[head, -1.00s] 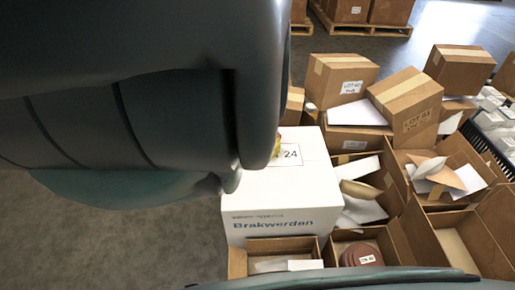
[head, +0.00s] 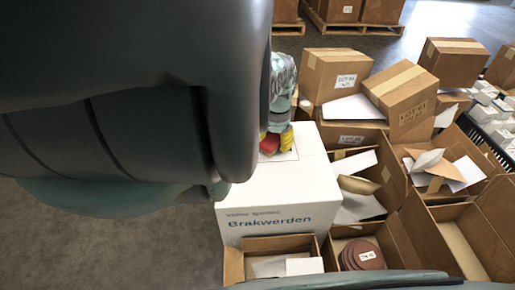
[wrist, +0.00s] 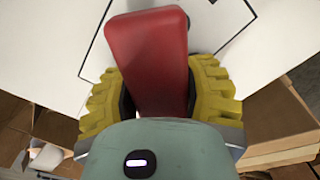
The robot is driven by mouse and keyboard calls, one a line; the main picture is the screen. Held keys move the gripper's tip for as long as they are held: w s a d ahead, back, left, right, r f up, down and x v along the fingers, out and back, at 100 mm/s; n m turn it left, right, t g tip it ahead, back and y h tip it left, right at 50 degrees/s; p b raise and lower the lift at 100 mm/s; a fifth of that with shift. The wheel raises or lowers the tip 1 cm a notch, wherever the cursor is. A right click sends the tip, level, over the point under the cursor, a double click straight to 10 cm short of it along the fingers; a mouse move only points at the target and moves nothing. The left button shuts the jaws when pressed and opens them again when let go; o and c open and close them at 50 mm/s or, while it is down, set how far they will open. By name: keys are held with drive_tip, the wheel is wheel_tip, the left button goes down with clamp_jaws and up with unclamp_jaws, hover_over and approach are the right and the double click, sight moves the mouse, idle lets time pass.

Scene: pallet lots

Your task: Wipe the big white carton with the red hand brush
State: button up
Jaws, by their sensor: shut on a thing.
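The big white carton (head: 278,208) with blue "Brakwerden" lettering stands left of the open boxes in the head view. Its white top (wrist: 60,45) fills much of the wrist view, with a black-outlined label partly hidden. My gripper (head: 276,138) is over the carton's top, near the label. In the wrist view its yellow ridged fingers are shut on the red hand brush (wrist: 148,50), one on each side. The brush also shows as a small red patch in the head view (head: 268,143). Its bristles are hidden, so I cannot tell whether they touch the carton.
Open cardboard boxes with papers and envelopes (head: 440,170) crowd the right. A box with brown discs (head: 362,253) is in front. Closed cartons (head: 335,75) stand behind. A black crate of small white boxes (head: 492,120) is far right. Grey floor (head: 90,245) is clear at left.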

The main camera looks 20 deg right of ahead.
sight(296, 145)
drive_tip(key=shift+s+d+b, duration=0.2)
drive_tip(key=shift+d+b, duration=0.25)
drive_tip(key=shift+d, duration=0.25)
drive_tip(key=shift+s+d+b, duration=0.2)
drive_tip(key=shift+d+b, duration=0.25)
drive_tip(key=shift+d, duration=0.2)
drive_tip(key=shift+s+d+f+b, duration=0.2)
drive_tip(key=shift+d+b, duration=0.5)
drive_tip(key=shift+b, duration=0.3)
drive_tip(key=shift+s+d+r+b, duration=0.15)
drive_tip(key=shift+s+d+b, duration=0.1)
drive_tip(key=shift+d+b, duration=0.7)
drive_tip(key=shift+a+r, duration=0.1)
drive_tip(key=shift+r, duration=0.1)
wheel_tip(296, 145, up, 6)
drive_tip(key=p, duration=0.5)
drive_tip(key=shift+w+a, duration=0.1)
drive_tip(key=shift+a, duration=0.05)
drive_tip(key=shift+p, duration=0.3)
wheel_tip(296, 145, up, 3)
drive_tip(key=p, duration=0.2)
drive_tip(key=shift+p, duration=0.3)
